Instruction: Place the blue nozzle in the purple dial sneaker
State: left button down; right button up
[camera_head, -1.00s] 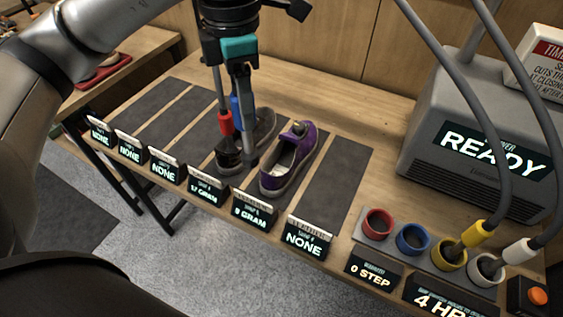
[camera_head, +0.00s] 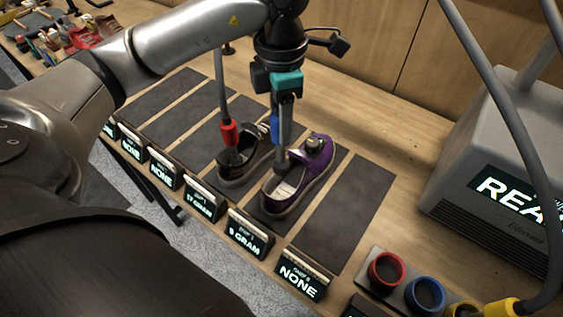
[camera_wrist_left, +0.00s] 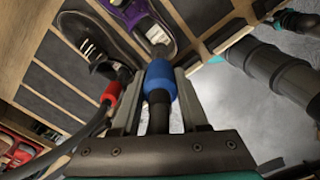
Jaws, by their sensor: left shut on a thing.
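My left gripper (camera_head: 281,158) is shut on the blue nozzle (camera_head: 274,128), which also shows between the fingers in the left wrist view (camera_wrist_left: 160,82). The fingers point down over the opening of the purple dial sneaker (camera_head: 314,168). Whether the nozzle's tip is inside the shoe or just above it is hidden by the fingers. The sneaker lies on a dark mat, with a grey dial at one end, and its purple upper shows at the top of the left wrist view (camera_wrist_left: 128,12). My right gripper is not seen.
A dark sneaker (camera_head: 262,172) stands close on the left, with a red nozzle (camera_head: 229,132) and its hose at its opening. An empty mat (camera_head: 345,215) lies to the right. Red (camera_head: 386,272) and blue (camera_head: 425,294) holders and a grey machine (camera_head: 500,150) stand farther right.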

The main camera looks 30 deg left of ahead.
aim_at(281, 160)
pick_arm(q)
notch_tip(281, 160, down, 11)
jog(key=shift+r+b, duration=0.1)
jog(key=shift+b, duration=0.2)
jog(key=shift+c, duration=2.1)
grip_release()
notch_tip(281, 160, up, 12)
jog(key=shift+r+p, duration=0.1)
jog(key=shift+p, duration=0.2)
